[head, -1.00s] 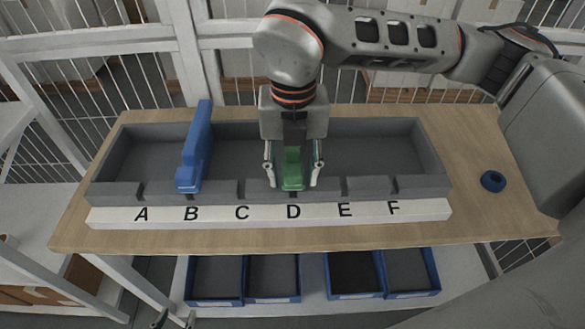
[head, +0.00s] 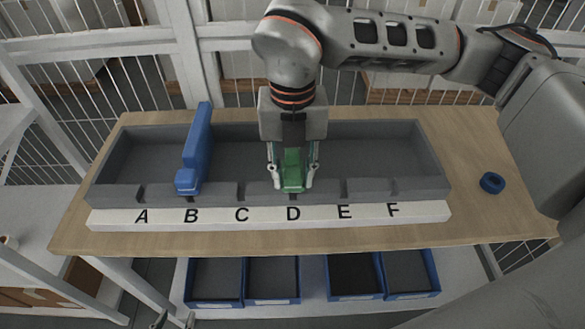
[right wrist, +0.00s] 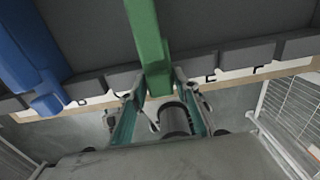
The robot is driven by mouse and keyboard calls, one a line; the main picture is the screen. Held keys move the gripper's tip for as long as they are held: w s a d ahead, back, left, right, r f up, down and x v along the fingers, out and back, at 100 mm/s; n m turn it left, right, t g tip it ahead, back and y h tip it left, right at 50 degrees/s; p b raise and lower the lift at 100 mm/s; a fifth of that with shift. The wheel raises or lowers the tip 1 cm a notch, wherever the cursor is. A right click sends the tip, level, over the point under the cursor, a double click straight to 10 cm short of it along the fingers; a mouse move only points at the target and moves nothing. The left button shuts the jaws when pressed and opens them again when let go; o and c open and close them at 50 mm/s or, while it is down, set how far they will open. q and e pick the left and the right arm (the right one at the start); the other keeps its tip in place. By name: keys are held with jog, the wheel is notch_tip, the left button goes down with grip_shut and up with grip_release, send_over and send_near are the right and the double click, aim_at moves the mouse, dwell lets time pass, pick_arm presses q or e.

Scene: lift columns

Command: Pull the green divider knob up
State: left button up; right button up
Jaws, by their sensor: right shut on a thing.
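The green divider (head: 292,160) stands in the grey tray (head: 365,190) at the slot marked D. Its knob (head: 292,184) is at the front end. My right gripper (head: 292,180) comes from above, shut on the knob, one finger on each side. In the right wrist view the green divider (right wrist: 148,40) runs down between the two fingers (right wrist: 160,95). The divider looks seated in its slot. Only the tips of my left gripper (head: 174,321) show at the bottom edge, apart and empty.
A blue divider (head: 197,145) stands at slot B, left of the green one; it also shows in the right wrist view (right wrist: 30,50). A lettered white strip (head: 265,215) runs along the front. A blue ring (head: 492,183) lies on the table (head: 465,215). Blue bins (head: 215,303) stand below.

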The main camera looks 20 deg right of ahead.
aim_at(293, 172)
pick_arm(q)
jog(key=shift+w+r+p, duration=0.1)
jog(key=shift+r+p, duration=0.25)
jog(key=shift+r, duration=0.3)
pick_arm(e)
jog(key=shift+r, duration=1)
jog(key=shift+c, duration=0.8)
pick_arm(q)
jog(key=shift+w+r, duration=0.1)
jog(key=shift+r, duration=0.2)
pick_arm(e)
jog(key=shift+r, duration=0.35)
jog(key=o, duration=0.9)
jog(key=shift+f, duration=0.1)
jog(key=shift+r+p, duration=1.45)
jog(key=shift+r, duration=0.95)
pick_arm(q)
jog(key=shift+t, duration=0.3)
jog(key=shift+w+r+p, duration=0.25)
jog(key=shift+r+p, duration=0.25)
jog(key=shift+r, duration=0.85)
jog(key=shift+w+r+p, duration=0.2)
jog(key=shift+r+p, duration=0.25)
jog(key=shift+r, duration=0.85)
pick_arm(e)
jog(key=shift+r, duration=2.15)
